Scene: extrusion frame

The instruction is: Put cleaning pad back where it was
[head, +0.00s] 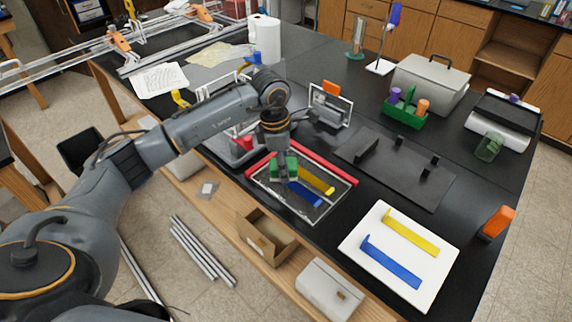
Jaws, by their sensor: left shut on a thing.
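My left gripper (284,178) reaches in from the left and points down over a framed tray (322,213) near the table's front edge. It is shut on a green block-like piece, which looks like the cleaning pad (276,170); green shows on both sides of the fingers. The fingers hide part of the pad, and I cannot tell whether it touches the tray. A yellow bar (316,181) and a blue bar (305,195) lie in the tray, just right of the gripper. My right gripper is not in view.
A white board (428,286) with yellow and blue brackets lies at right. A black plate (410,181) with raised blocks is behind it. A green caddy (403,117) and grey case (431,80) stand further back. A cardboard box (250,243) is below the front edge.

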